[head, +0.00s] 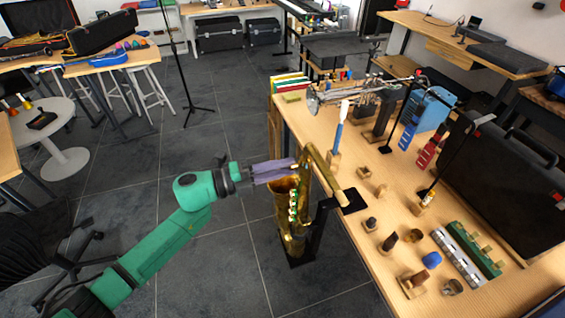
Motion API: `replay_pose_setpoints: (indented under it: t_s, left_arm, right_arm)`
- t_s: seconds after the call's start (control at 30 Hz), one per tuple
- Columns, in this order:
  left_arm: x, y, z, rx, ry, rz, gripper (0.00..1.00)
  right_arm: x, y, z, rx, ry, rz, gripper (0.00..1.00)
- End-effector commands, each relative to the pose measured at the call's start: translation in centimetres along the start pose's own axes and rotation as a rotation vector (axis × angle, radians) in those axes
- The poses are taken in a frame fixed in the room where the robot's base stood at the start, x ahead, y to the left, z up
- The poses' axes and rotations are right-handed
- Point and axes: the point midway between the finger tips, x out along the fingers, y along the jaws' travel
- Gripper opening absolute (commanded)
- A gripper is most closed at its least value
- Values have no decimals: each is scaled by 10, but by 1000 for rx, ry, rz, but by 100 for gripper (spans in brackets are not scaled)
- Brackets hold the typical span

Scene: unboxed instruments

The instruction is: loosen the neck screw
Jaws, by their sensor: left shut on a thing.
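A brass saxophone (291,215) stands upright on a dark stand at the left edge of the workbench. Its curved neck (325,172) rises at the top and slants down to the right, toward the bench. My left arm comes in from the lower left. My left gripper (294,166) reaches the top of the saxophone body, at the neck joint, with its fingers pointing right. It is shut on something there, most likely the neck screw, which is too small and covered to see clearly. My right gripper is out of view.
A large black case (505,190) stands at right. The floor left of the saxophone is free.

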Motion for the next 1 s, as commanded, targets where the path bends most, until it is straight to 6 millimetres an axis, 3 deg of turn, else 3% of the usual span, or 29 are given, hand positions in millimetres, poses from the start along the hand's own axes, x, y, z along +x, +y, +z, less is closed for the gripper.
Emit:
replay_pose_setpoints:
  t_s: [0.5, 1.0]
  left_arm:
    - [0, -1, 0, -446, -2, 2, 0]
    - [0, 1, 0, -619, -1, 1, 0]
  right_arm:
    - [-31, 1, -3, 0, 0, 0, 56]
    - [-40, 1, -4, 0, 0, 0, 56]
